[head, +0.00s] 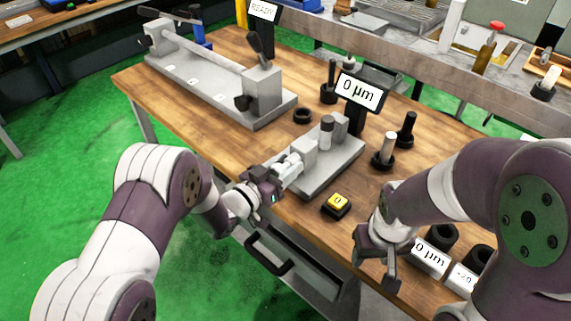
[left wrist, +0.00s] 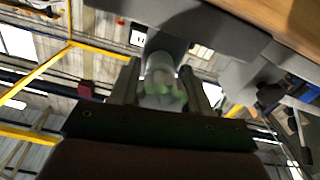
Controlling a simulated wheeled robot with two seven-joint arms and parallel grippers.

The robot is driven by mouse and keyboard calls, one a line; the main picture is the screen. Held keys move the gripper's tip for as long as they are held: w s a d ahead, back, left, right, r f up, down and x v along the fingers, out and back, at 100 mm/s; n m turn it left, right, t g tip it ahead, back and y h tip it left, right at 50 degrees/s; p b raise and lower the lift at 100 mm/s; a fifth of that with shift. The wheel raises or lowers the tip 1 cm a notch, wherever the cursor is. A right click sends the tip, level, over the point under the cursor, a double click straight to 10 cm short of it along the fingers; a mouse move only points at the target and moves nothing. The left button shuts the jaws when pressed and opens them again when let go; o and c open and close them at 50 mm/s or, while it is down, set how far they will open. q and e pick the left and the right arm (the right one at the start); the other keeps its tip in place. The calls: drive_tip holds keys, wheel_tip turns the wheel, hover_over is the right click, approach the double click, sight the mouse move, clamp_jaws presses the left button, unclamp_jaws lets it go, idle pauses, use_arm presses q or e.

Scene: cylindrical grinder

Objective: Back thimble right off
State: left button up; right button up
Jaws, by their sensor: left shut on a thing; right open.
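A grey bench micrometer (head: 327,170) stands on the wooden table, with a display reading "0 µm" (head: 360,92) behind it. Its light cylindrical thimble (head: 290,166) points toward the left. My left gripper (head: 278,177) is shut on the thimble. In the left wrist view the thimble (left wrist: 160,82) sits between the two fingers (left wrist: 160,90), its far end running into the grey body. The fingers partly hide the thimble. My right gripper (head: 381,264) is open and empty above the table's front edge, apart from the micrometer.
A yellow button (head: 338,201) sits in front of the micrometer. A long grey bench fixture (head: 215,85) stands at the back left. Black holders with pins (head: 385,152) stand to the right. A drawer handle (head: 266,256) juts out below the table edge.

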use_arm(q)
drive_tip(key=shift+r+n, duration=0.1)
drive_tip(key=shift+n, duration=0.3)
use_arm(e)
drive_tip(key=shift+r, duration=0.1)
use_arm(q)
drive_tip(key=o, duration=0.8)
drive_tip(key=shift+a, duration=0.1)
drive_tip(key=v, duration=1.2)
drive_tip(key=shift+s+a, duration=0.2)
drive_tip(key=shift+s, duration=0.05)
